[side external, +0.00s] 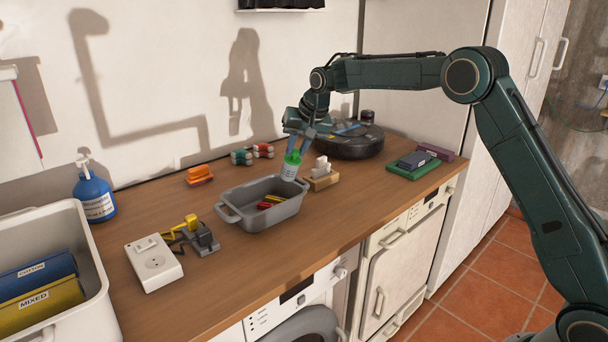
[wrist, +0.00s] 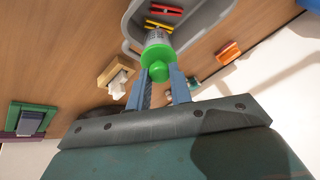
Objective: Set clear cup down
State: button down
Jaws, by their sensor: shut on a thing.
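The clear cup (side external: 289,173) has a bright green lid and a pale, marked body. My gripper (side external: 297,146) is shut on it from above, at the lid. The cup hangs over or beside the right end of the grey bin (side external: 232,215); I cannot tell whether it touches the bin. In the wrist view the cup's body (wrist: 157,38) points away from my gripper (wrist: 159,75), overlapping the grey bin's edge (wrist: 133,22). The cup's base is hard to make out.
The bin holds red and yellow pieces (side external: 267,204). A wooden holder (side external: 322,182) with white pieces stands close right of the cup. A round dark robot vacuum (side external: 347,143) is behind. A white socket box (side external: 153,262) is at front left.

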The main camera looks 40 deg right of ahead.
notch_tip(320, 180, down, 8)
jog(key=shift+f, duration=0.25)
dwell(0.5)
jog(key=shift+f, duration=0.2)
jog(key=c, duration=1.3)
grip_release()
jog(key=shift+o, duration=0.2)
jog(key=v, duration=1.3)
jog(key=shift+s+r, duration=0.25)
jog(key=shift+s, duration=0.1)
